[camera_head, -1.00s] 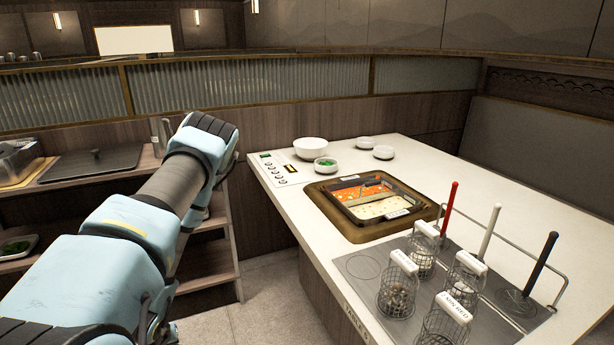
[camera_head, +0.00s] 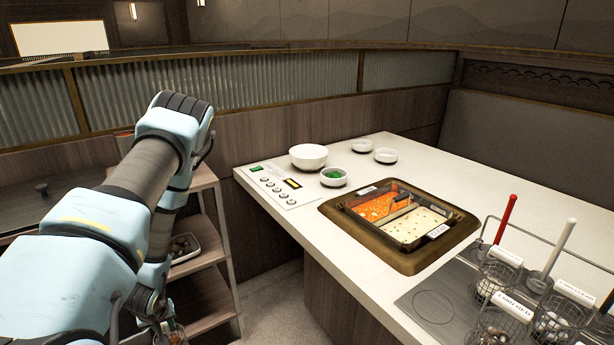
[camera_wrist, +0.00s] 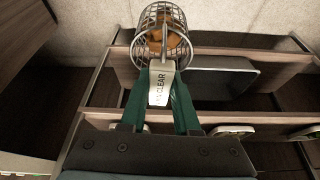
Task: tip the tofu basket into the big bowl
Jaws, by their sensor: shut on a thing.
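My gripper (camera_wrist: 160,85) is shut on the handle of a wire basket (camera_wrist: 163,32), between its two green fingers in the wrist view. The handle's white tag ends in "CLEAR". The basket holds orange-brown pieces, likely the tofu. It hangs over the floor beside a wooden shelf unit. In the head view the basket (camera_head: 174,335) shows only in part at the bottom edge, low and left of the counter. The big white bowl (camera_head: 308,157) stands upright on the counter's far left part, well away from the basket; its inside is mostly hidden.
A small bowl of green bits (camera_head: 334,177) stands beside the big bowl, with two small bowls behind. A sunken pot (camera_head: 350,232) holds red and pale broth. Several wire baskets (camera_head: 502,312) stand at right. The shelf unit (camera_head: 222,270) is close beside my arm.

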